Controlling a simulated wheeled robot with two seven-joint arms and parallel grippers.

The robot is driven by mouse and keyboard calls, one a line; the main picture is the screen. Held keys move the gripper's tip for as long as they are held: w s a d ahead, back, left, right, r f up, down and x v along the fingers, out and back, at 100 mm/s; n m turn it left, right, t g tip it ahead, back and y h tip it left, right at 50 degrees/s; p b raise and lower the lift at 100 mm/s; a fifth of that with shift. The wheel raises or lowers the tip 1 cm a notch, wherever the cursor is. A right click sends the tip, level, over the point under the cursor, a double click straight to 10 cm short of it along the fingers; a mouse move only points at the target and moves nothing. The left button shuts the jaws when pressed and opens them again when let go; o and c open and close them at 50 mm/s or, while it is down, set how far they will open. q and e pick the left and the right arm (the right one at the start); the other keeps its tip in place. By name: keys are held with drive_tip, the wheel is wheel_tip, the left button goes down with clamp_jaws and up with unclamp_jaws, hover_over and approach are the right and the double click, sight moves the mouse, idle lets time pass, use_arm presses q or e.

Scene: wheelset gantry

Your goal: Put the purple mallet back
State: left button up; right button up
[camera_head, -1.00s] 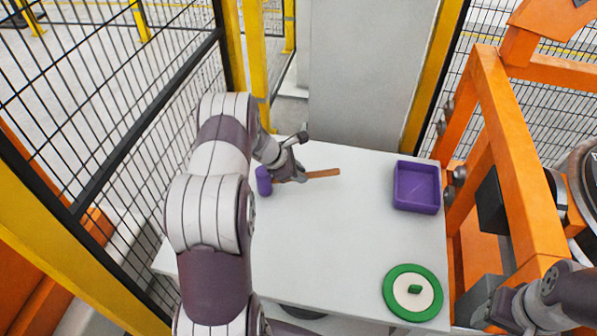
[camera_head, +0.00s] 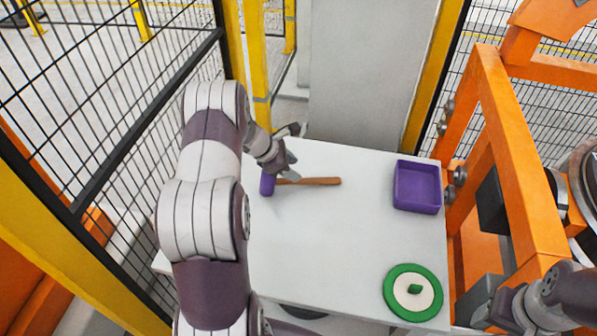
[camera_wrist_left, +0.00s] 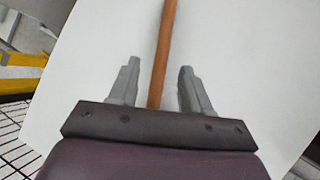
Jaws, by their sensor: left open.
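The purple mallet lies on the white table (camera_head: 340,235), near its far left part. Its purple head (camera_head: 267,185) is at the left and its brown handle (camera_head: 315,181) points right. My left gripper (camera_head: 292,175) is just above the mallet, close to the head end. In the left wrist view the open fingers (camera_wrist_left: 157,88) stand on either side of the brown handle (camera_wrist_left: 165,45), with gaps on both sides. The mallet head is out of that view. Part of my right arm shows at the lower right; its fingertips are not visible.
A purple tray (camera_head: 417,210) sits at the table's right side. An orange frame (camera_head: 510,150) stands right of the table, and mesh fence (camera_head: 100,90) at the left. The table's middle is clear.

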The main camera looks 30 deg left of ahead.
use_arm(q)
drive_tip(key=v, duration=0.7)
drive_tip(key=shift+s+r, duration=0.15)
drive_tip(key=shift+r, duration=0.05)
drive_tip(key=s+d+r+m+g+y, duration=0.2)
drive_tip(key=s+d+m, duration=0.7)
drive_tip(key=m, duration=0.4)
drive_tip(key=s+d+r+m+g+y, duration=0.2)
drive_tip(key=s+d+r+m, duration=0.1)
drive_tip(key=s+d+m, duration=0.6)
drive_tip(key=d+m, duration=0.1)
drive_tip(key=m, duration=0.2)
drive_tip(key=shift+d+m, duration=0.4)
